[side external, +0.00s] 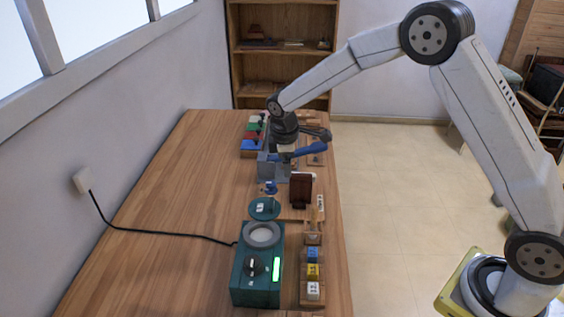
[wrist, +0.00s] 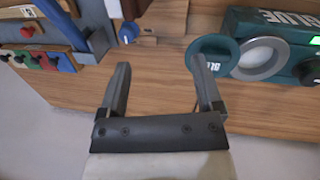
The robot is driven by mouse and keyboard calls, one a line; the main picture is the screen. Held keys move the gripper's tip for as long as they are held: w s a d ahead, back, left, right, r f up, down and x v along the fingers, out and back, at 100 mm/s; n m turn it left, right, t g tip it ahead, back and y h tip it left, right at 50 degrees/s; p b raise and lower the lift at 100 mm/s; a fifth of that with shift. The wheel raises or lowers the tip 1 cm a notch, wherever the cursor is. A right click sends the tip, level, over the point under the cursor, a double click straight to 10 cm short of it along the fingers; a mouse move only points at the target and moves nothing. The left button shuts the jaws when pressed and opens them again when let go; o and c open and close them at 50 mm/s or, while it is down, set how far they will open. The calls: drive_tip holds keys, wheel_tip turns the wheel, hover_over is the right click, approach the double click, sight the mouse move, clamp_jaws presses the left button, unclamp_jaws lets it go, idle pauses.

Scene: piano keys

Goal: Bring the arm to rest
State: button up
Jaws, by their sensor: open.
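My gripper (wrist: 158,75) is open in the wrist view, with its two grey fingers apart and nothing between them. The arm reaches over from the right, bent at a high elbow.
A teal box (side external: 257,289) with a grey ring and a round teal lid (side external: 264,208) stands nearer. A dark brown block (side external: 300,191) and small coloured blocks (side external: 313,271) line the right side. Coloured keys (wrist: 40,60) show at left. A black cable (side external: 165,233) crosses the clear left side.

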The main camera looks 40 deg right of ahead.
drive_tip(key=s+r+m+t+y, duration=0.1)
drive_tip(key=s+m, duration=0.9)
drive_tip(key=s, duration=1.4)
drive_tip(key=shift+d+r+t+y, duration=0.15)
drive_tip(key=shift+r+t+y, duration=0.15)
drive_tip(key=shift+r+y, duration=0.15)
